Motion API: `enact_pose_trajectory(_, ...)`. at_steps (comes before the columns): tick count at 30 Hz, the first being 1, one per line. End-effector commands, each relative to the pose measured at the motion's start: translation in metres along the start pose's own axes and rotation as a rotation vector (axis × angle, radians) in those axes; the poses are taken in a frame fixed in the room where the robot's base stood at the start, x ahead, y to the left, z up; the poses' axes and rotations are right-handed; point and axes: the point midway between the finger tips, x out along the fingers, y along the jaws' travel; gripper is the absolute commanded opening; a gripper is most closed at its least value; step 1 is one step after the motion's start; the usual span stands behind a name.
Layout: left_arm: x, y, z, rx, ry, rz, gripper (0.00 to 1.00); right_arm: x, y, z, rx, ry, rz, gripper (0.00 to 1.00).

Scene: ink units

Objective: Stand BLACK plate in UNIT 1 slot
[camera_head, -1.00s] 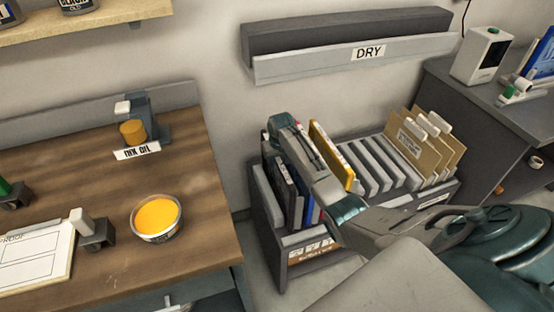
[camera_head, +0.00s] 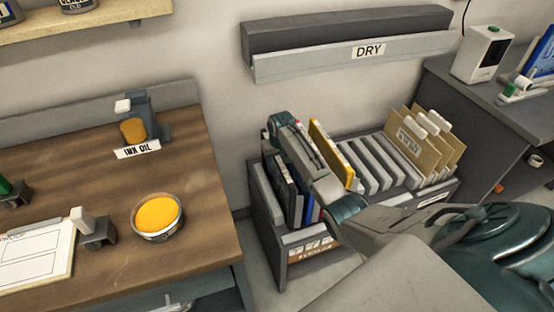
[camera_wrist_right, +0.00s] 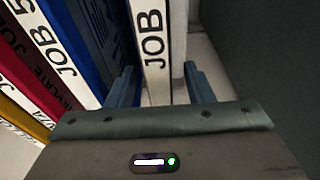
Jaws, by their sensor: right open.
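My right gripper (camera_head: 275,138) is over the left end of the floor rack, reaching down among the plates. In the right wrist view, its two open fingers (camera_wrist_right: 162,87) stand on either side of a plate edge (camera_wrist_right: 152,45) with a white label reading "JOB". A dark face shows along that plate's right side, so it looks like the black plate; the rest of its label is hidden. In the head view, dark plates (camera_head: 284,182) stand upright below the gripper, partly covered by it. No UNIT 1 slot is visible. My left gripper is not in view.
Blue, red and yellow (camera_head: 335,155) plates stand beside it in the rack (camera_head: 283,262), followed by grey dividers (camera_head: 372,172) and tan folders (camera_head: 418,155). A wooden bench (camera_head: 110,245) stands to the left. The DRY ledge (camera_head: 320,63) is on the wall above.

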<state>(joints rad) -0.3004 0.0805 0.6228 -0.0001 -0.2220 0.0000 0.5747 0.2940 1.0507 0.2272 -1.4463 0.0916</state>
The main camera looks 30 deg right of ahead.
Motion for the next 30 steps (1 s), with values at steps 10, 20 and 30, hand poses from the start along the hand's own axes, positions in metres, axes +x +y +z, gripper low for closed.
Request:
enact_pose_trajectory(10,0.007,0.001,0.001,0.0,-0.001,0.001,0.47,-0.063,0.001,-0.001,-0.001,0.007,0.001,0.47)
enact_pose_trajectory(20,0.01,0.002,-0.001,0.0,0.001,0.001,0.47,-0.102,0.001,0.0,0.0,0.002,0.001,0.47)
enact_pose_trajectory(30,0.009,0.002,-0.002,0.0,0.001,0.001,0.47,-0.105,0.0,-0.001,0.0,0.002,0.0,0.47)
